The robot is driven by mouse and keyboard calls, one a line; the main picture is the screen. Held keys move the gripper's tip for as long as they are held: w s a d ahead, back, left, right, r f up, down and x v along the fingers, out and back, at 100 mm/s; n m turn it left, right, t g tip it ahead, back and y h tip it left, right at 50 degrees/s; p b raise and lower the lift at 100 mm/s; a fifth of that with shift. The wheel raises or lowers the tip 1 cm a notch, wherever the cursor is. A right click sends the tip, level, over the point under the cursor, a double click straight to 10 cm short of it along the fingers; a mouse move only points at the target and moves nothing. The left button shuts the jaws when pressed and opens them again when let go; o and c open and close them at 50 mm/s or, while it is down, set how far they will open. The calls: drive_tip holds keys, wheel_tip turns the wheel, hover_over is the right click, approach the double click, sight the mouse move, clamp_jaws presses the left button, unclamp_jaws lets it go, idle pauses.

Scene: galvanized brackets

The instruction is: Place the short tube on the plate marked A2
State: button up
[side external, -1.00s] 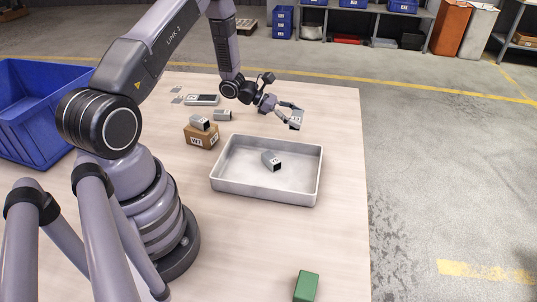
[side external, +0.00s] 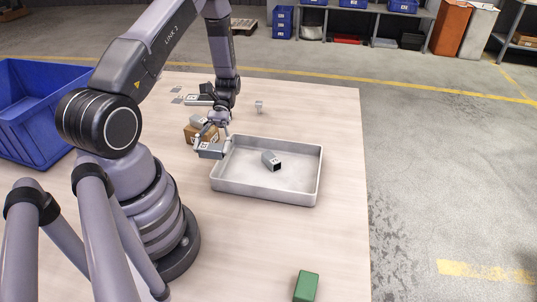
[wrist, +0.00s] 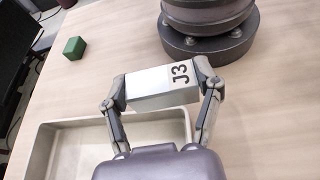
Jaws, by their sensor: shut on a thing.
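My gripper (wrist: 161,98) is shut on a light grey rectangular piece marked J3 (wrist: 160,84), held across between its two fingers. In the side view the held piece (side external: 209,151) is just left of the tray's left rim, in front of the cardboard box. A short grey tube-like piece with a dark end (side external: 272,161) lies in the tray. Another grey piece (side external: 197,121) rests on the cardboard box, partly behind my arm. Small flat grey plates (side external: 176,90) lie at the back left of the table; I cannot read any A2 mark.
The pale grey tray (side external: 266,198) stands mid-table; its rim also shows in the wrist view (wrist: 112,119). The cardboard box (side external: 188,133) is beside it. A green block (side external: 306,286) stands at the front. A small pale item (side external: 259,105) stands behind the tray. The table's right side is clear.

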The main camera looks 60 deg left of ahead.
drive_tip(key=s+a+r+m+g+y, duration=0.1)
drive_tip(key=s+a+m+g+y, duration=0.2)
drive_tip(key=a+m+y, duration=1.6)
drive_tip(key=m+t+y, duration=0.4)
drive_tip(key=t, duration=0.3)
hover_over(199, 101)
drive_tip(key=d, duration=0.1)
drive_tip(key=f, duration=0.6)
drive_tip(key=shift+s+d+f, duration=0.1)
drive_tip(key=shift+s+f, duration=0.05)
drive_tip(key=shift+s, duration=0.15)
drive_tip(key=shift+w+a+f, duration=0.2)
drive_tip(key=shift+a+f, duration=0.1)
drive_tip(key=shift+f, duration=0.1)
drive_tip(key=shift+w+a+f, duration=0.1)
drive_tip(key=shift+a+f, duration=0.05)
drive_tip(key=shift+f, duration=1.55)
